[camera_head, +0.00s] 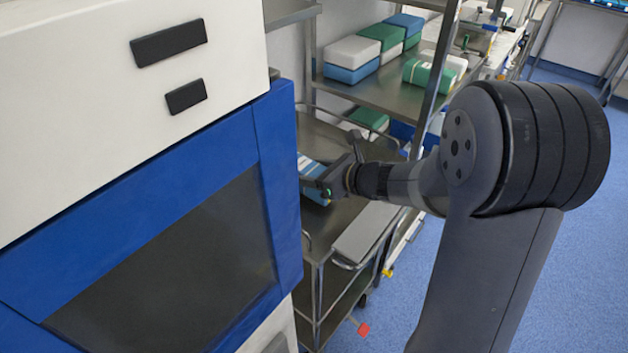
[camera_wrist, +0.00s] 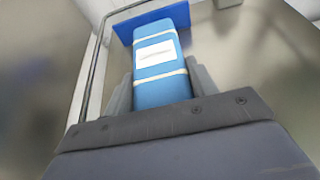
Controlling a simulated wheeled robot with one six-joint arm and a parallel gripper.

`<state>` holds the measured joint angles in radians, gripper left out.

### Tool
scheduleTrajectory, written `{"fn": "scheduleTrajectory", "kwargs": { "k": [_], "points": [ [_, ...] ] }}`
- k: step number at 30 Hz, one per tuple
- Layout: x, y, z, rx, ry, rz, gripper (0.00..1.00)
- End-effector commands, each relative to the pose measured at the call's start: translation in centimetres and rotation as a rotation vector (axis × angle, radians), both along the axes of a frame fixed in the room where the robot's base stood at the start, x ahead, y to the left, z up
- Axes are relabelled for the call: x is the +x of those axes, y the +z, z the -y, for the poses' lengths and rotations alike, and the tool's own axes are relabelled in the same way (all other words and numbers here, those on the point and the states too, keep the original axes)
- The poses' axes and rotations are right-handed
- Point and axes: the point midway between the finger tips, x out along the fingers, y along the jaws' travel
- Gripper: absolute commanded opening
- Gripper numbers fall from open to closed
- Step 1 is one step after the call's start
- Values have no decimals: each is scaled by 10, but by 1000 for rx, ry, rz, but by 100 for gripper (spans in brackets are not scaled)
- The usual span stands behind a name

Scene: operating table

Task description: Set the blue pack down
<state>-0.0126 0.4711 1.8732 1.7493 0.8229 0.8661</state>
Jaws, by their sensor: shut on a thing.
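The blue pack (camera_wrist: 158,70) has white bands and a white label. In the wrist view it sits between the two fingers of my gripper (camera_wrist: 161,92), which is shut on it. In the head view the blue pack (camera_head: 314,183) shows in part beside my gripper (camera_head: 326,182), over the steel cart top (camera_head: 338,218); the cabinet's edge and my gripper hide some of it. I cannot tell whether the pack touches the steel surface.
A white and blue cabinet (camera_head: 284,180) stands close on the left. A steel shelf (camera_head: 385,90) behind holds several green, white and blue packs. A flat grey panel (camera_head: 366,232) lies at the cart's near right. A blue flat thing (camera_wrist: 125,30) lies beyond the pack.

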Motion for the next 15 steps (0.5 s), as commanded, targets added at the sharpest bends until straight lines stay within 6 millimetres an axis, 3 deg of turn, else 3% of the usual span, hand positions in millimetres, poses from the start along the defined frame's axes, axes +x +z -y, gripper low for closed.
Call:
{"fn": "scheduleTrajectory", "kwargs": {
  "k": [4,15],
  "points": [
    [0,-19,0,1,0,-2,25],
    [0,-23,0,0,-1,2,25]
  ]
}}
